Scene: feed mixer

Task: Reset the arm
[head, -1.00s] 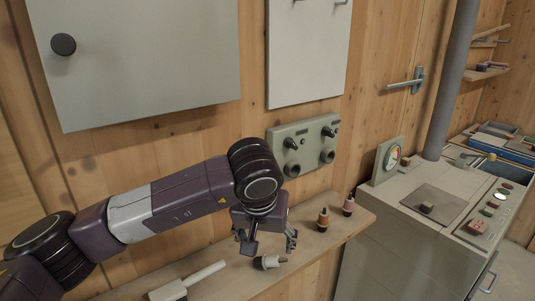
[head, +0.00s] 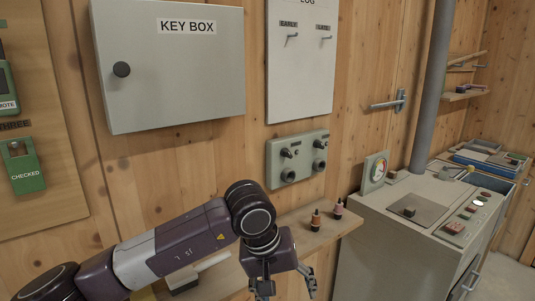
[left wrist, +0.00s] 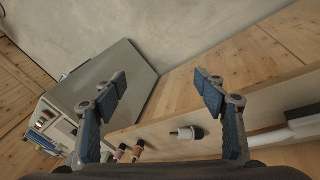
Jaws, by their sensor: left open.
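My left arm comes in from the lower left of the head view. Its gripper (head: 287,288) points down in front of the wooden shelf, with its fingers spread. In the left wrist view the open left gripper (left wrist: 160,110) has nothing between its blue-padded fingers. My right gripper is in neither view.
Two small bottles, one orange (head: 315,220) and one pink (head: 338,209), stand on the wooden shelf (head: 290,222). A white-handled tool (head: 205,265) lies behind my arm. The wall has a key box (head: 175,75) and a control panel (head: 297,158). A grey machine cabinet (head: 385,240) stands to the right.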

